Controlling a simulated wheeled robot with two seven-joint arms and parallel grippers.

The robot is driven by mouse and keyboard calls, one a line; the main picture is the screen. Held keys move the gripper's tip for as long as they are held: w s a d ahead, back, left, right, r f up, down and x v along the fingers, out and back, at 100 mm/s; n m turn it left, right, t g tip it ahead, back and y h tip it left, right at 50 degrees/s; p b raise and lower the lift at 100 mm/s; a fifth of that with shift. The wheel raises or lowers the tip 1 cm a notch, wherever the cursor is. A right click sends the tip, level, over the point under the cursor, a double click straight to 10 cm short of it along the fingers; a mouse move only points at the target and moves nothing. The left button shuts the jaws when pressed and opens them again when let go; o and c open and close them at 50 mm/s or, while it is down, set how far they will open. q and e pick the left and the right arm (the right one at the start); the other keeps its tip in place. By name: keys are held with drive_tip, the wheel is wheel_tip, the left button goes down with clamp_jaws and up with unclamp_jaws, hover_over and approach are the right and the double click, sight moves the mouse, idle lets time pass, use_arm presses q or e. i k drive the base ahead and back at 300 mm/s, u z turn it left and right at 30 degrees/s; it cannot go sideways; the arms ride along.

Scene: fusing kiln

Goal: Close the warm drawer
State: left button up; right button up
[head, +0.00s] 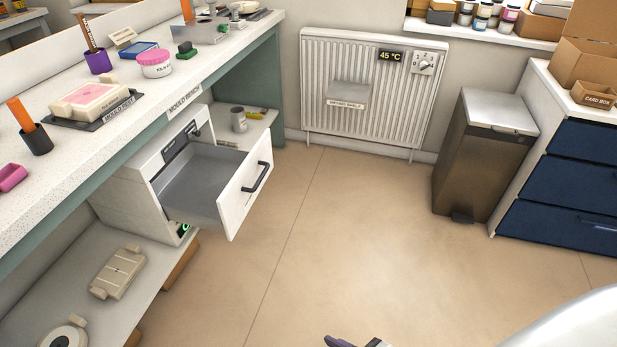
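The warm drawer (245,197) is pulled out from its white cabinet (135,200) under the mould bench, in the left half of the head view. Its grey inside looks empty. Its white front has a dark bar handle (257,177) facing right, toward the open floor. One gripper (357,342) shows only as dark tips at the bottom edge, right of centre, well apart from the drawer. I cannot tell which arm it belongs to or whether it is open. No other gripper is clearly seen.
The speckled mould bench (215,80) overhangs the drawer cabinet. A low shelf (95,275) holds beige moulds. A radiator (330,115), a pedal bin (483,150) and blue drawers (565,185) stand along the back and right. The tan floor (340,240) before the drawer is clear.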

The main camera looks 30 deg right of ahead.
sight(213, 188)
drive_tip(key=z, duration=0.4)
drive_tip(key=i, duration=1.5)
drive_tip(key=k, duration=0.9)
drive_tip(key=z, duration=0.55)
drive_tip(key=i, duration=0.85)
drive_tip(key=u, duration=0.75)
